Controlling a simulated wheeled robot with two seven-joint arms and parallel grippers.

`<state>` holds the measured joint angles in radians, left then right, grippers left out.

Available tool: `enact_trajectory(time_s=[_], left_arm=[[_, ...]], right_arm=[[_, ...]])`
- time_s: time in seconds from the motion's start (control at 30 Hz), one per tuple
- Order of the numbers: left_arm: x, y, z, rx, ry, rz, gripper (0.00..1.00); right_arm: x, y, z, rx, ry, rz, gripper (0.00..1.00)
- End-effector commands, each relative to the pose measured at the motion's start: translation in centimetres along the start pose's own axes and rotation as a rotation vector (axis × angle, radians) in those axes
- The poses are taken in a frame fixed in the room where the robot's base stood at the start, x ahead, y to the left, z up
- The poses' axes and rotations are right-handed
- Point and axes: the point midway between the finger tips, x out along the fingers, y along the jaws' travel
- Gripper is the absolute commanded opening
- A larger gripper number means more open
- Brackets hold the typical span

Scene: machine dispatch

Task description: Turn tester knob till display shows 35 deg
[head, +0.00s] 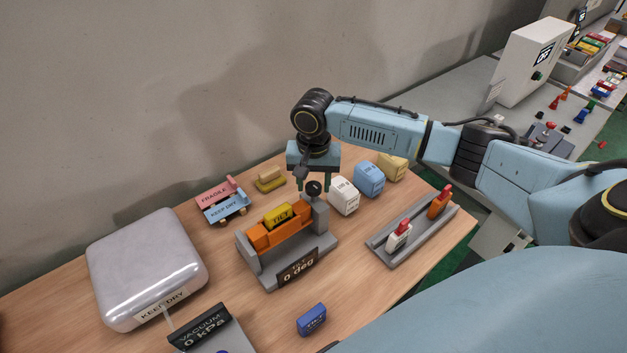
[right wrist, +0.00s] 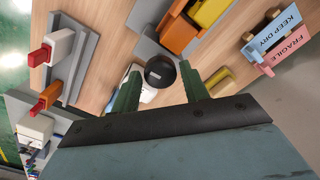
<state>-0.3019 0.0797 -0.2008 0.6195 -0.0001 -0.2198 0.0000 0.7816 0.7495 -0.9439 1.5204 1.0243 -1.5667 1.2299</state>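The tilt tester (head: 290,262) is a grey stand on the wooden table, with an orange cradle (head: 280,236) holding a yellow block marked TILT (head: 277,215). Its display (head: 298,268) reads 0 deg. A round black knob (head: 314,188) sits at the tester's right end; it also shows in the right wrist view (right wrist: 160,72). My right gripper (head: 314,186) points down at the knob with its green fingers apart. In the right wrist view the knob appears between the open fingertips (right wrist: 162,88), with visible gaps beside it. My left gripper is not in view.
White (head: 344,196), blue (head: 369,179) and yellow (head: 392,167) blocks stand right of the knob. A grey rack (head: 410,232) lies front right. A pale KEEP DRY case (head: 147,265), a VACUUM display (head: 205,327) and a small blue block (head: 311,320) are left and front.

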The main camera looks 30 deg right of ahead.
Motion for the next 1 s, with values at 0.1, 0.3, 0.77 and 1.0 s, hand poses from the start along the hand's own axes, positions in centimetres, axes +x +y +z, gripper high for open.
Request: enact_trajectory(time_s=[0.1, 0.3, 0.77, 1.0], left_arm=[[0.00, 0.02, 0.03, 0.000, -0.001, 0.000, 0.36], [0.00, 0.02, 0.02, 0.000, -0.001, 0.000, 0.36], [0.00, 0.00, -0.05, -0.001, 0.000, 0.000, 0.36], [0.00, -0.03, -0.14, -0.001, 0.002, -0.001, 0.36]], right_arm=[[-0.03, -0.02, 0.00, 0.000, 0.000, 0.000, 0.29], [-0.04, -0.01, -0.01, -0.001, 0.000, 0.000, 0.13], [-0.07, -0.04, 0.00, -0.169, 0.001, 0.000, 0.13], [-0.08, -0.04, -0.01, -0.384, 0.001, -0.001, 0.13]])
